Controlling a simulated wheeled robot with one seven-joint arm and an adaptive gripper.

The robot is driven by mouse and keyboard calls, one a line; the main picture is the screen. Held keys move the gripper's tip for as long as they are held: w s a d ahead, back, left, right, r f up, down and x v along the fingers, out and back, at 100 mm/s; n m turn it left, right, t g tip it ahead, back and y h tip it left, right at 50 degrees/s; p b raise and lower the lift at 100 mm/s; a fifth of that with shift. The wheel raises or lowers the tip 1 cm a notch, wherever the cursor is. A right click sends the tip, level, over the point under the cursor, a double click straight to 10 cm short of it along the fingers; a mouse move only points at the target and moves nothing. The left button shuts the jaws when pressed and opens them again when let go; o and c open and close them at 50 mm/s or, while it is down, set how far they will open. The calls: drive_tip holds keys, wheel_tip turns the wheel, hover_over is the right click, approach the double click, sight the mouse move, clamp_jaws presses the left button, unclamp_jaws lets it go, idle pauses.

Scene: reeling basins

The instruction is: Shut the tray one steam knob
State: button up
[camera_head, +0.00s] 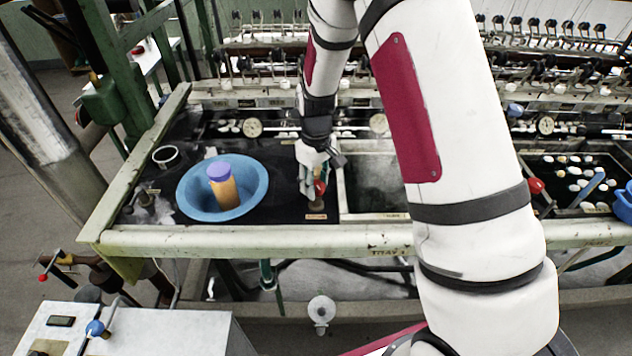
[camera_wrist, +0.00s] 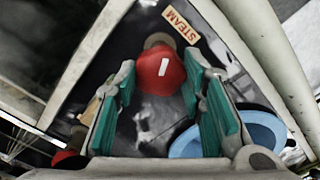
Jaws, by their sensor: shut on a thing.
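The steam knob is a red knob (camera_wrist: 161,72) with a white mark on top, seen in the wrist view between the teal finger pads of my gripper (camera_wrist: 162,108). A tan label reading STEAM (camera_wrist: 181,25) lies just beyond it. In the head view my gripper (camera_head: 316,185) points down at the black deck, left of the tray basin (camera_head: 376,216). A bit of the red knob (camera_head: 320,187) shows between the fingers there. My gripper is shut on the knob. The knob's stem is mostly hidden.
A blue bowl (camera_head: 257,194) with an orange, purple-capped bottle (camera_head: 223,188) stands left of my gripper. A metal cup (camera_head: 166,156) is farther left. Another red knob (camera_head: 536,186) is at the right. The pale front rail (camera_head: 280,243) runs along the bench edge.

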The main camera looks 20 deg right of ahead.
sight(316, 184)
drive_tip(key=shift+m, duration=2.7)
drive_tip(key=o, duration=1.1)
drive_tip(key=shift+o, duration=0.2)
wheel_tip(316, 184, up, 12)
